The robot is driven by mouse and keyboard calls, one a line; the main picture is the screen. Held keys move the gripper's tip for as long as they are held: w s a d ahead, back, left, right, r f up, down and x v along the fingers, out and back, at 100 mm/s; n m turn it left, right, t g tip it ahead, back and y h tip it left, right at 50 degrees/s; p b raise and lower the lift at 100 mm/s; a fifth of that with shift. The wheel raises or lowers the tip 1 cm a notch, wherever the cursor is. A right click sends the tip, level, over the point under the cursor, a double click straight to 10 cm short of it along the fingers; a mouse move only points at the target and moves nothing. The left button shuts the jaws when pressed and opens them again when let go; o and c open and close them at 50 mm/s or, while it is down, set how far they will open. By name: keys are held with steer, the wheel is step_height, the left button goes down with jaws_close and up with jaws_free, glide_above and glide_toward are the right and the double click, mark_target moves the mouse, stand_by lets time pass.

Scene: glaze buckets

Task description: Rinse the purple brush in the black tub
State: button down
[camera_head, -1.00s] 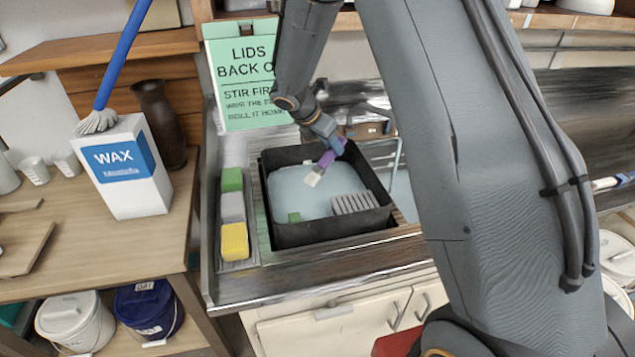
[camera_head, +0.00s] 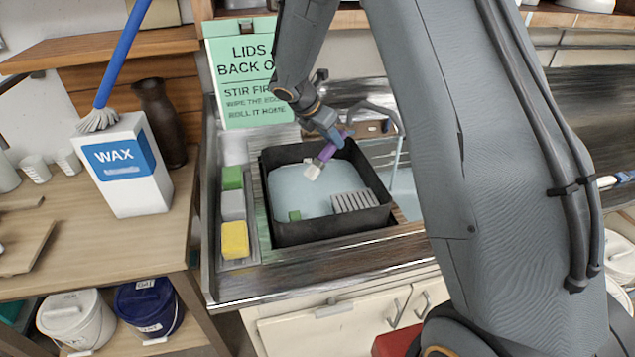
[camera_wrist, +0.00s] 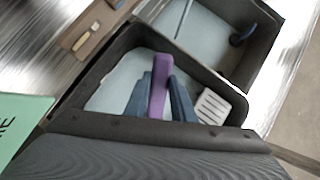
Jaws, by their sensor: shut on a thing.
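The purple brush (camera_head: 326,154) has a purple handle and pale bristles. My gripper (camera_head: 335,138) is shut on its handle, and the bristles point down and to the left over the black tub (camera_head: 318,235). The tub holds pale blue water, and the bristle tip looks at or just above the surface; I cannot tell if it touches. In the wrist view the purple handle (camera_wrist: 158,98) lies between my blue fingers (camera_wrist: 158,92), and the bristles are hidden. A grey ribbed rack (camera_head: 354,201) sits at the tub's right side, and a small green block (camera_head: 294,216) is in the tub.
Green, grey and yellow sponges (camera_head: 235,240) lie in a tray left of the tub. A green sign (camera_head: 243,75) stands behind. A wax box (camera_head: 122,165) is on the left table. A sink basin (camera_head: 403,190) lies right of the tub.

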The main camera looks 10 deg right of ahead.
steer(key=shift+r, duration=2.9)
